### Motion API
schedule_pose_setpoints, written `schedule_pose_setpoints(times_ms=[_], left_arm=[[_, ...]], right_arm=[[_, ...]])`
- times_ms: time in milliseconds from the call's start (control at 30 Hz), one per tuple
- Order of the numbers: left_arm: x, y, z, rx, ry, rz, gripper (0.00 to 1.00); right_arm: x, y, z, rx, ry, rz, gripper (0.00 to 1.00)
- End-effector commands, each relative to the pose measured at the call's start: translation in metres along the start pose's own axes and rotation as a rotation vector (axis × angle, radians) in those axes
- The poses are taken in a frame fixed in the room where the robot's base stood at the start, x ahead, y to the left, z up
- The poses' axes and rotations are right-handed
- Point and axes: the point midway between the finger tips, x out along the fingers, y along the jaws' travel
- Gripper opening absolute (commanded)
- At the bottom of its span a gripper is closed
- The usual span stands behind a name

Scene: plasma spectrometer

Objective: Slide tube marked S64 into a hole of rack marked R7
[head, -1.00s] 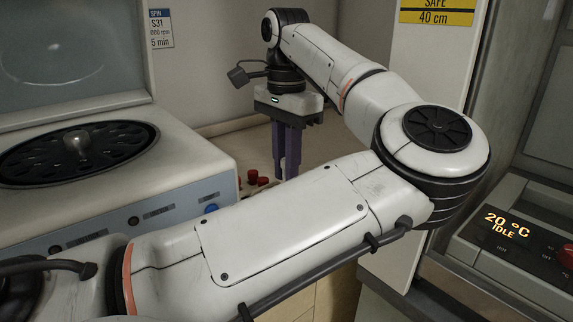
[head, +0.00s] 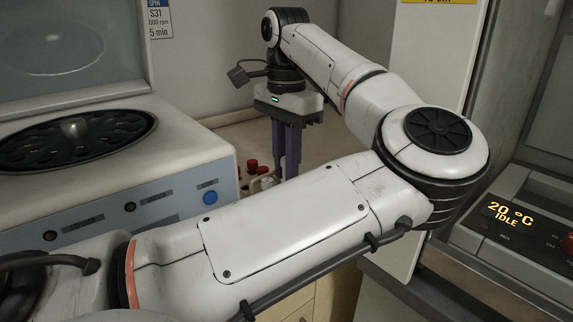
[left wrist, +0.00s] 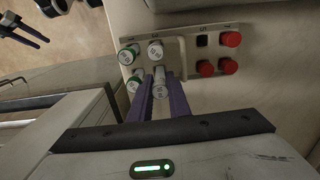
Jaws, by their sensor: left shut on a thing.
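My left gripper (head: 286,165) points straight down over the rack, its purple fingers shut on a tube with a pale cap. In the left wrist view the fingertips (left wrist: 160,82) close around this pale cap (left wrist: 159,74). The grey rack (left wrist: 184,44) lies just beyond; its marking is too small to read. It holds green-ringed tubes (left wrist: 129,54), a pale-capped tube (left wrist: 155,50) and red-capped tubes (left wrist: 232,39). One dark square hole (left wrist: 201,40) is empty. No tube mark is readable. My right gripper (left wrist: 25,36) seems to show at the upper left, fingers apart.
A centrifuge (head: 110,185) with an open lid and dark rotor stands at the left of the head view. A device with a 20 °C IDLE display (head: 508,214) stands at the right. A white panel (head: 430,60) rises behind my arm, whose links hide much of the counter.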

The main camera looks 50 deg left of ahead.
Motion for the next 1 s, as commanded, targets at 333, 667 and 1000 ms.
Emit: schedule_pose_setpoints(times_ms=[333, 667, 1000], left_arm=[[0.012, 0.0, 0.0, 0.0, 0.0, 0.0, 0.0], [0.021, 0.0, 0.0, 0.0, 0.0, 0.0, 0.0], [0.023, 0.0, 0.0, 0.0, 0.0, 0.0, 0.0]], right_arm=[[0.006, 0.001, 0.006, 0.0, 0.0, 0.0, 0.52], [0.011, 0.001, 0.012, 0.0, 0.0, 0.0, 0.52], [0.012, 0.001, 0.012, 0.0, 0.0, 0.0, 0.52]])
